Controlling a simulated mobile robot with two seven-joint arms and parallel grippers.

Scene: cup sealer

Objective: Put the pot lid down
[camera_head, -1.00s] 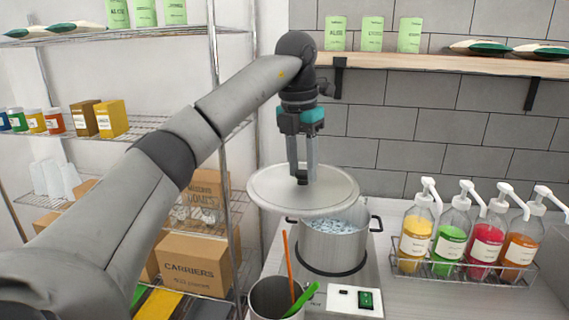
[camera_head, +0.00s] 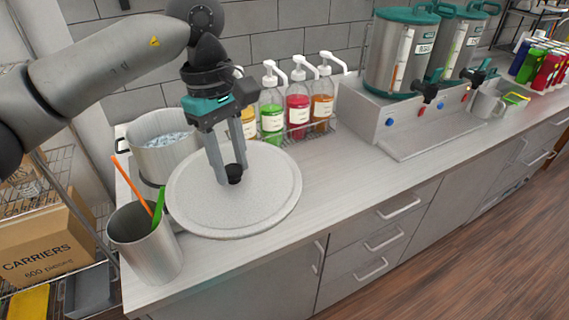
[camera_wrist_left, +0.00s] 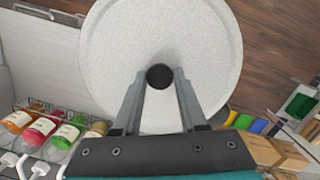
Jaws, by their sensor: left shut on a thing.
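The pot lid (camera_head: 265,205) is a wide pale grey disc with a black knob (camera_head: 234,174). My left gripper (camera_head: 231,178) is shut on that knob from above. The lid is over the front part of the counter, right of the utensil cup; I cannot tell whether it touches the counter. In the left wrist view the lid (camera_wrist_left: 205,60) fills the upper middle, with its knob between the fingertips (camera_wrist_left: 160,78). The open pot (camera_head: 160,145) stands behind to the left, with bluish-white contents showing. My right gripper is not in view.
A metal cup (camera_head: 145,245) with orange and green utensils stands close at the lid's left. Pump bottles (camera_head: 297,108) stand in a wire rack behind. Large dispensers (camera_head: 400,55) stand further right. The counter (camera_head: 350,165) between lid and dispensers is clear.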

